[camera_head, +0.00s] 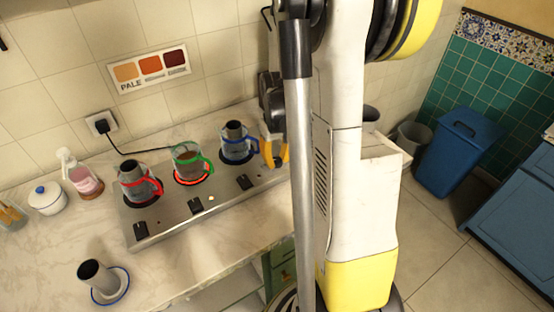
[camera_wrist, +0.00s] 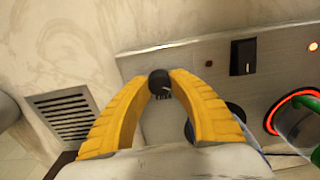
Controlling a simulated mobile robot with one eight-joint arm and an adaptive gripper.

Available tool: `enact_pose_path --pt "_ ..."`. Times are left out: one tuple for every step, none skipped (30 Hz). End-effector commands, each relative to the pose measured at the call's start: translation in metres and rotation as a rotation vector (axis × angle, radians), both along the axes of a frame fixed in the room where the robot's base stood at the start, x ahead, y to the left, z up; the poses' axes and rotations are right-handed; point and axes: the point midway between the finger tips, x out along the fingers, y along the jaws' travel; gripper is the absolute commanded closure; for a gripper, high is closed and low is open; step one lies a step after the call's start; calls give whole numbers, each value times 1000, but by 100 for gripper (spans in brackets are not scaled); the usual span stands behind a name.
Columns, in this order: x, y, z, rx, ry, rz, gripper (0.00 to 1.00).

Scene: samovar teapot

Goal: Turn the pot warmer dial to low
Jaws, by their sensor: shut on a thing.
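The pot warmer is a long metal panel (camera_head: 165,220) on the counter, also in the wrist view (camera_wrist: 272,62). In the wrist view its round black dial (camera_wrist: 159,83) has a pale pointer mark and small lettering below that I cannot read. My gripper (camera_wrist: 163,77) has its two yellow fingertips closed on the dial from both sides. In the head view my gripper (camera_head: 275,150) is at the panel's right end, partly behind my arm, and the dial is hidden there.
Glass pots with red (camera_head: 138,186), green (camera_head: 189,163) and blue (camera_head: 238,146) handles stand on the warmer; the green one's ring glows. Black switches (camera_head: 195,206) line the front. A vent grille (camera_wrist: 66,113) is left of my gripper.

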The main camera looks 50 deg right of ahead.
Motion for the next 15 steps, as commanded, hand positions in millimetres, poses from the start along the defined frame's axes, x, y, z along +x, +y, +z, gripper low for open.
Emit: enact_pose_path --pt "0 0 0 0 0 7 100" --pt "0 0 0 0 0 9 100" --pt "0 0 0 0 0 12 100" --pt "0 0 0 0 0 13 100" --pt "0 0 0 0 0 14 100" --pt "0 0 0 0 0 15 100" --pt "0 0 0 0 0 15 100" --pt "0 0 0 0 0 15 100" --pt "0 0 0 0 0 15 100" --pt "0 0 0 0 0 15 100" --pt "0 0 0 0 0 15 100" --pt "0 0 0 0 0 15 100" --pt "0 0 0 0 0 15 100" --pt "0 0 0 0 0 15 100" --pt "0 0 0 0 0 14 66"
